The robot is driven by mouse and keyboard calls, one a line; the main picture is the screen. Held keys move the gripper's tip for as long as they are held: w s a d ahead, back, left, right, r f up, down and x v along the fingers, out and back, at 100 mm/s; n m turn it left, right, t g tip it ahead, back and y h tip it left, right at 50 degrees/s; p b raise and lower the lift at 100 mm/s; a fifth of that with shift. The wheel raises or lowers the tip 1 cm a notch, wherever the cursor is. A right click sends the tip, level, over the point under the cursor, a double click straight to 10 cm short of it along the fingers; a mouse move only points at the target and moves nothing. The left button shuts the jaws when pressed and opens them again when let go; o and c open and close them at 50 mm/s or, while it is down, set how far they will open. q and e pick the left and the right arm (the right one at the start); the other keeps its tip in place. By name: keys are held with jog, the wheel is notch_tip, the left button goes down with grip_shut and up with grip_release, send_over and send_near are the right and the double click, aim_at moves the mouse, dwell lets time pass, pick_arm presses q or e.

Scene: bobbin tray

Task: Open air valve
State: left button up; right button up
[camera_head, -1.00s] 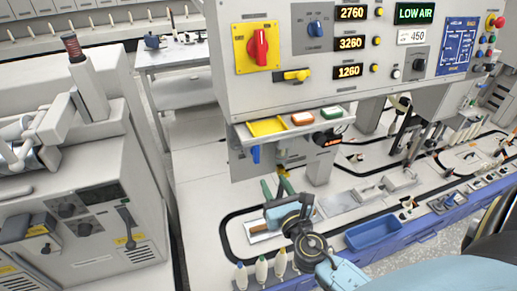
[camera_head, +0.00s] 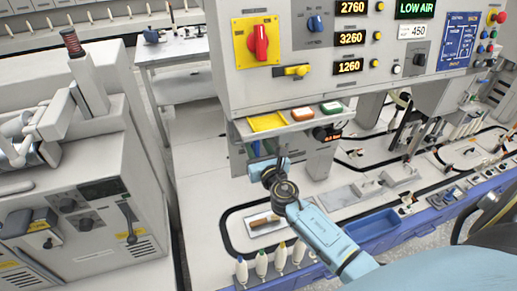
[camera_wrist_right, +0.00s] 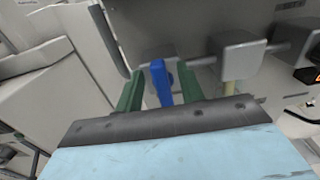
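The air valve's blue lever (camera_wrist_right: 161,82) hangs downward under the console and shows in the right wrist view. My right gripper (camera_wrist_right: 157,90) has its two green fingers apart, one on each side of the lever, with gaps visible between them and it. In the head view my right gripper (camera_head: 262,163) is below the console's front ledge and hides most of the lever. My left gripper is not in view.
A ledge with yellow, orange and green trays (camera_head: 302,114) juts out just above my right gripper. A grey block (camera_wrist_right: 238,50) stands beside the lever. Several bobbins (camera_head: 262,263) stand at the bench's front, near a blue bin (camera_head: 372,231).

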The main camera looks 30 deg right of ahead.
grip_shut()
dwell(0.4)
jog(key=shift+s+d+f+m+b, duration=0.1)
jog(key=shift+d+f+m+b, duration=0.45)
jog(key=shift+m, duration=2.4)
jog(key=shift+s+f+m+b, duration=0.1)
jog(key=shift+m+b, duration=0.9)
jog(key=shift+m, duration=2)
jog(key=shift+s+d+f+m+b, duration=0.1)
jog(key=shift+d+f+m+b, duration=0.45)
jog(key=shift+m, duration=2.4)
jog(key=shift+a+r, duration=0.25)
